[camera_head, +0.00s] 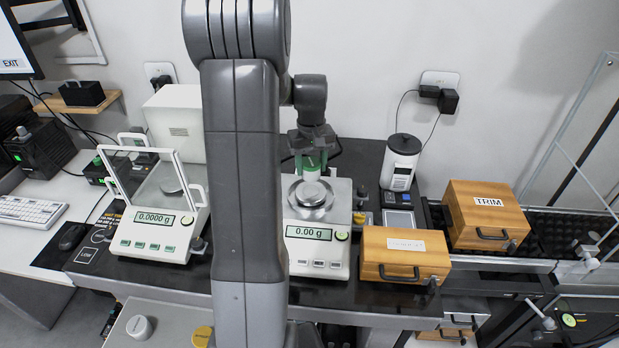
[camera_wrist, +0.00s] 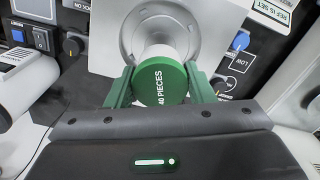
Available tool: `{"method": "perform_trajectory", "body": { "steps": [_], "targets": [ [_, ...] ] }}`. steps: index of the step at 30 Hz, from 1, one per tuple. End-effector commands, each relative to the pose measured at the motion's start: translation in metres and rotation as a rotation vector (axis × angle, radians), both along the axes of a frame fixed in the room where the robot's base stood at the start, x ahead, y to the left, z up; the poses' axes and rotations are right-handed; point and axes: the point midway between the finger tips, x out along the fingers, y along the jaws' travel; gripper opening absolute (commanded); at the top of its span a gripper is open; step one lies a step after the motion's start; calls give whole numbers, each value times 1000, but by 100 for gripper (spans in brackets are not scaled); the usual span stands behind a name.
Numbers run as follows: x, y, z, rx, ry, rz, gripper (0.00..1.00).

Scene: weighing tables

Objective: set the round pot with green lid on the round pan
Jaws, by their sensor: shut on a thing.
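The round pot, white with a green lid (camera_wrist: 160,84) marked "40 PIECES", is between the green fingers of my gripper (camera_wrist: 160,90). My gripper (camera_head: 312,158) is shut on it. In the head view the pot (camera_head: 311,174) is small and partly hidden by the fingers, above the back part of the round metal pan (camera_head: 298,205). The pan also shows in the wrist view (camera_wrist: 190,25), behind the pot. The pan belongs to the white balance (camera_head: 318,260), whose display reads 0.00 g. The pot appears apart from the pan, though the gap is hard to judge.
A second balance (camera_head: 155,235) with a glass shield, reading 0.0000 g, stands to the left. A wooden box (camera_head: 404,262) sits right of the balance, and a box marked TRIM (camera_head: 487,218) farther right. A white canister device (camera_head: 400,162) stands behind.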

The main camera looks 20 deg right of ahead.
Motion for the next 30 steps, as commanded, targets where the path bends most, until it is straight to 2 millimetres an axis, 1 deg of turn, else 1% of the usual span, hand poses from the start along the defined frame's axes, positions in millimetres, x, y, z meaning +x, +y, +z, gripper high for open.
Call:
{"method": "perform_trajectory", "body": {
  "steps": [1,5,9,12,24,25,28,30],
  "targets": [
    [0,0,-6,0,1,0,24],
    [0,0,-18,0,1,0,24],
    [0,0,-38,1,2,0,24],
    [0,0,-49,0,1,0,24],
    [0,0,-57,0,-1,0,24],
    [0,0,-57,0,-1,0,50],
    [0,0,-56,0,-1,0,70],
    [0,0,-55,0,-1,0,70]
  ]
}}
